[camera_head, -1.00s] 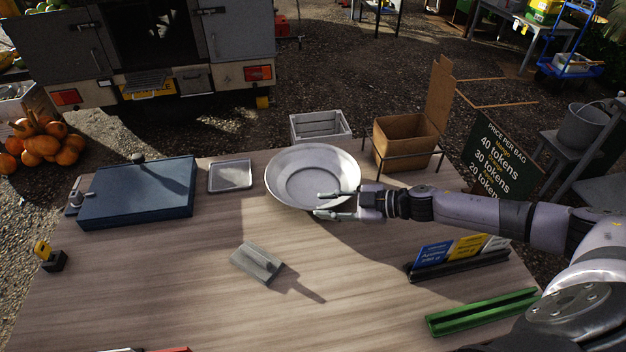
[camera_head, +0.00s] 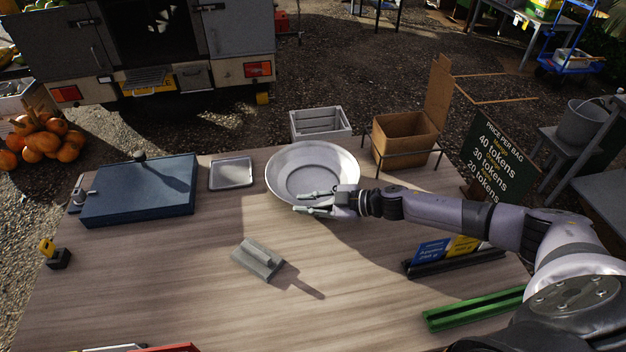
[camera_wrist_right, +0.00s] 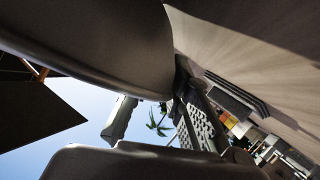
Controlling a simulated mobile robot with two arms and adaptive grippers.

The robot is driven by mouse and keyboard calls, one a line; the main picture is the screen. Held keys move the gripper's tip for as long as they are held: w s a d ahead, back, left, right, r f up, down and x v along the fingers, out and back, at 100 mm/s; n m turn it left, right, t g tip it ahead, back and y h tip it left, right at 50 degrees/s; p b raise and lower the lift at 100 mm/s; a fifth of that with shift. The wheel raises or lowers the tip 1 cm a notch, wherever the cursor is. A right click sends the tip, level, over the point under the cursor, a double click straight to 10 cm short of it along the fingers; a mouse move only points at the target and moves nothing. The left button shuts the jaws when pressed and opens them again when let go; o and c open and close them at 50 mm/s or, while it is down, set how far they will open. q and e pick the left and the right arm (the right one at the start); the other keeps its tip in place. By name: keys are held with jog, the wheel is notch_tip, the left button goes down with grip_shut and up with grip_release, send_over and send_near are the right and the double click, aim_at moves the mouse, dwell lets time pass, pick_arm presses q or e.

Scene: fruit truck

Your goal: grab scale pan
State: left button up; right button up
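The scale pan (camera_head: 312,160) is a round, shallow metal dish near the far edge of the wooden table, right of centre. My right gripper (camera_head: 306,202) is at the pan's near right rim, with its two fingers apart. One finger overlaps the pan in the head view and the other is nearer the front. In the right wrist view the pan's dark curved side (camera_wrist_right: 95,40) fills the upper left, close to the ribbed finger pads. I cannot tell whether the fingers touch the rim. My left gripper is not in view.
A blue scale body (camera_head: 140,190) and a small metal tray (camera_head: 231,174) lie left of the pan. A cardboard box (camera_head: 403,138) stands behind right, and a grey crate (camera_head: 320,124) behind. A card holder (camera_head: 455,262) is under my right arm. A grey trowel-like tool (camera_head: 257,260) lies in front.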

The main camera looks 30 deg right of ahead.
grip_shut()
dwell(0.5)
jog(key=shift+r, duration=0.15)
